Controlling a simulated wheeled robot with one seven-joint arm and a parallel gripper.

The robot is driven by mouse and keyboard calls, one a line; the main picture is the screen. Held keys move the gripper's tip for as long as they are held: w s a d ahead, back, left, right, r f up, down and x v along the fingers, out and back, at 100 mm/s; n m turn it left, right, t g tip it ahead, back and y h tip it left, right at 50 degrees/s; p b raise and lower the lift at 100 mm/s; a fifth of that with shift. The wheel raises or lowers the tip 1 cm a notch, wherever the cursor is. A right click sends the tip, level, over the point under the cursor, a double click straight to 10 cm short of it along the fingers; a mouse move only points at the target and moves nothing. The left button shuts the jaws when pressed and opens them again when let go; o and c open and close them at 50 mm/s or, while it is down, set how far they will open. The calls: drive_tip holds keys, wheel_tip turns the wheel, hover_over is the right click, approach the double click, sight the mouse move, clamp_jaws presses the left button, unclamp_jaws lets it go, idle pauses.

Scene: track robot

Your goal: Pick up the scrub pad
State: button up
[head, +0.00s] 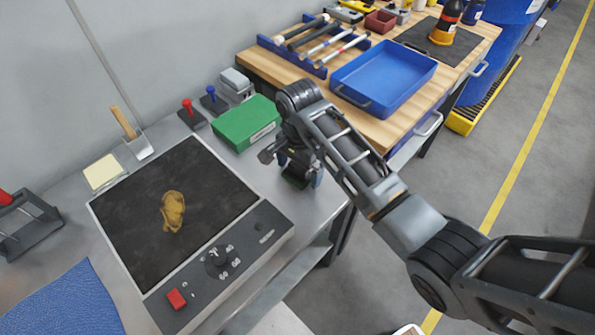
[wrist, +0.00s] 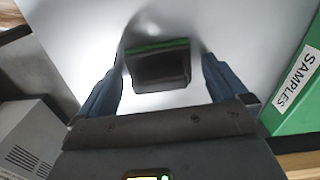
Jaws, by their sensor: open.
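The scrub pad looks to be the dark block with a green edge (wrist: 160,70) lying on the pale bench top in the wrist view. My gripper (wrist: 162,60) is open, with one blue-grey finger on either side of the pad and a gap at both sides. In the head view my gripper (head: 298,176) points down over the bench's right edge. A small dark green part of the pad (head: 294,183) shows beneath it there, and the rest is hidden by the gripper.
A green samples box (head: 246,122) stands just left of my gripper. A hot plate (head: 130,215) with a brown lump (head: 172,211) lies further left. A wooden bench with a blue tray (head: 385,78) stands behind. Grey floor lies right of the bench edge.

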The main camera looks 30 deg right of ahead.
drive_tip(key=shift+c, duration=0.4)
drive_tip(key=c, duration=1)
drive_tip(key=shift+r, duration=0.55)
wheel_tip(320, 180, up, 2)
drive_tip(key=shift+r, duration=0.25)
drive_tip(key=s+d+r+p, duration=0.2)
drive_tip(key=d+r, duration=0.5)
drive_tip(key=d, duration=0.4)
drive_tip(key=shift+s+d+r, duration=0.15)
drive_tip(key=shift+s+d, duration=0.05)
drive_tip(key=shift+d, duration=0.05)
